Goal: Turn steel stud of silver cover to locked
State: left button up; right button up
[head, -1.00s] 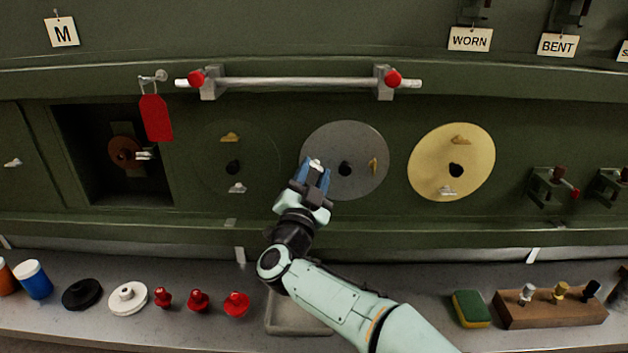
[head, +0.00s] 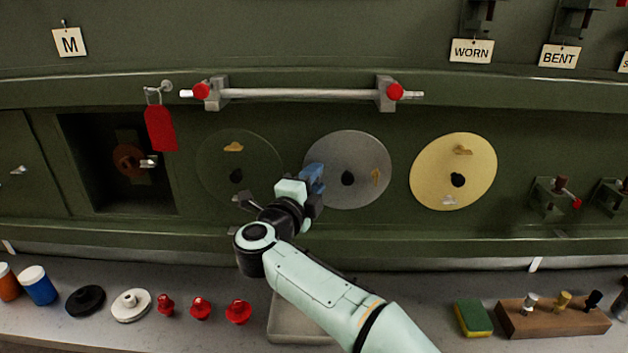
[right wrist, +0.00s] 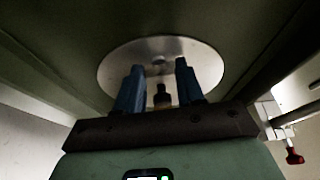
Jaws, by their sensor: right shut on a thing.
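The silver cover (head: 352,150) is a grey round disc in the middle of the green panel. It has a black centre knob (head: 348,178) and a brass stud (head: 376,176) on its right. My right gripper (head: 316,172) is at the disc's left edge and shut on the steel stud, which its fingers and body hide in the head view. In the right wrist view the fingers (right wrist: 158,78) reach up to the pale disc (right wrist: 205,72), and the black knob (right wrist: 162,95) shows between them. I cannot tell which way the steel stud points. My left gripper is not in view.
A dark green cover (head: 215,170) is to the left and a yellow cover (head: 480,165) to the right. A bar (head: 300,93) with red ends runs above. The bench below holds red knobs (head: 200,308), a grey tray (head: 285,325), a sponge (head: 472,318) and a wooden block (head: 550,316).

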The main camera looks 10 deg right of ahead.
jog(key=shift+m, duration=0.6)
jog(key=o, duration=1.1)
jog(key=shift+c, duration=0.2)
jog(key=shift+s+a, duration=0.1)
jog(key=b+v, duration=0.2)
jog(key=v, duration=1.1)
jog(key=shift+r, duration=0.35)
jog(key=shift+s, duration=0.1)
